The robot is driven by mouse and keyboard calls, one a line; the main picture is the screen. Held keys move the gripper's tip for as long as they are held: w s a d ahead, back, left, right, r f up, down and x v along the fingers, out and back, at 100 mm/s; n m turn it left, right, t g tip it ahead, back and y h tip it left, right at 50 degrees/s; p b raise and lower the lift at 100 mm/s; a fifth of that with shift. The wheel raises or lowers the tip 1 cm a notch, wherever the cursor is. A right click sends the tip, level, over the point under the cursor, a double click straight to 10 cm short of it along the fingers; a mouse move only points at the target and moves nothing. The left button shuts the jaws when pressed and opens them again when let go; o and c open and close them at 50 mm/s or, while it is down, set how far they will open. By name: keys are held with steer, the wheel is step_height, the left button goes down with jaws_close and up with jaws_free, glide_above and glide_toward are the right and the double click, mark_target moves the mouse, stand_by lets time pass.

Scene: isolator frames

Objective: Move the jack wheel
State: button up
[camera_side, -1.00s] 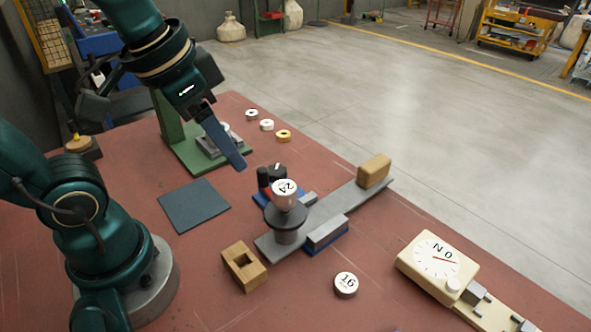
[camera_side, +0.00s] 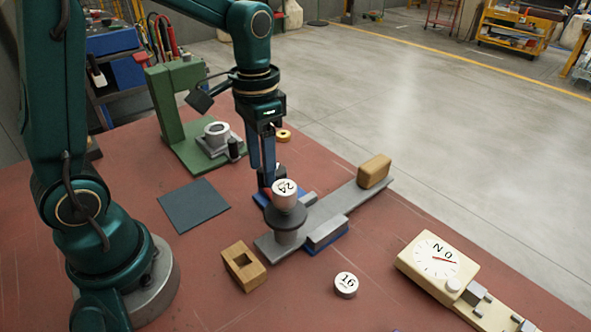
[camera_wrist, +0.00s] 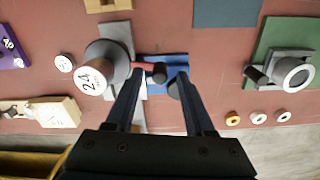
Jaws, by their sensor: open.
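The jack with the wheel shows as a blue base (camera_wrist: 168,62) with a dark round knob (camera_wrist: 160,73) and a short red bar (camera_wrist: 143,66) in the wrist view. A second dark round part is partly covered by the right finger. I cannot tell for certain which round part is the wheel. In the side view my fingers and the weight marked 24 largely hide the jack; part of its blue base (camera_side: 260,199) shows. My gripper (camera_side: 263,178) points down over the jack, its two fingers apart on either side of the knob in the wrist view (camera_wrist: 160,76), with nothing held.
The weight marked 24 (camera_side: 285,192) stands on a round grey pan (camera_side: 286,215) close by my fingers. A grey beam (camera_side: 335,207) carries a tan block (camera_side: 374,170). A weight marked 16 (camera_side: 346,285), wooden socket block (camera_side: 243,268), dial box (camera_side: 433,262) and green press (camera_side: 170,115) stand around.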

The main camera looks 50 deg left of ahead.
steer(key=shift+f, duration=0.7)
jaws_close()
stand_by(1.0)
